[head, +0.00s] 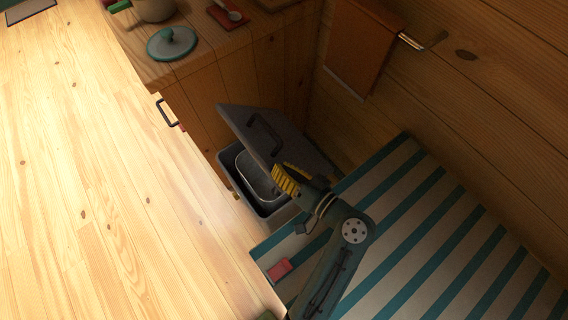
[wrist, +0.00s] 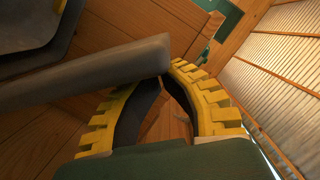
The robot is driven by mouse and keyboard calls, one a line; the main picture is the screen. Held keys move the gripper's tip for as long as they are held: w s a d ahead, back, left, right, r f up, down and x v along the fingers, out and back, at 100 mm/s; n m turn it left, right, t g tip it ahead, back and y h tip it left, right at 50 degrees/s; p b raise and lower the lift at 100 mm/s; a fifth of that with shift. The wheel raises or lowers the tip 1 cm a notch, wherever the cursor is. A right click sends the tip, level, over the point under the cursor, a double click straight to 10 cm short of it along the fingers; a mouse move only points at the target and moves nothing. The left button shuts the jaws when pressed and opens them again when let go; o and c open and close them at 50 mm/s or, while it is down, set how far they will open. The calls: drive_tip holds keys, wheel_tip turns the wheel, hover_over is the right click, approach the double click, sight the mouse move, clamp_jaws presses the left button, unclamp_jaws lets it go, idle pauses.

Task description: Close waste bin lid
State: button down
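The waste bin (head: 233,168) is a dark grey box with a lighter inner bucket, standing on the floor beside the wooden counter. Its grey lid (head: 246,122), with a dark handle, stands tilted open above the bin. My gripper (head: 279,167) has yellow ridged fingers and is at the right side of the bin, close to the lid. In the wrist view, the gripper (wrist: 170,72) has its fingertips together, with nothing seen held between them. The lid (wrist: 90,76) crosses in front of the left finger there; whether they touch cannot be told.
A pale wooden worktop (head: 90,190) fills the left. A striped rug (head: 430,230) covers the floor on the right, with a small red object (head: 279,269) near its left edge. A teal pot lid (head: 172,43) lies on the back counter. A brown cloth (head: 357,45) hangs on the wall.

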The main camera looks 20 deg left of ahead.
drive_tip(key=s+a+f+b, duration=0.1)
drive_tip(key=s+a+f, duration=0.2)
drive_tip(key=f, duration=0.2)
drive_tip(key=shift+s, duration=0.4)
drive_tip(key=shift+d, duration=0.1)
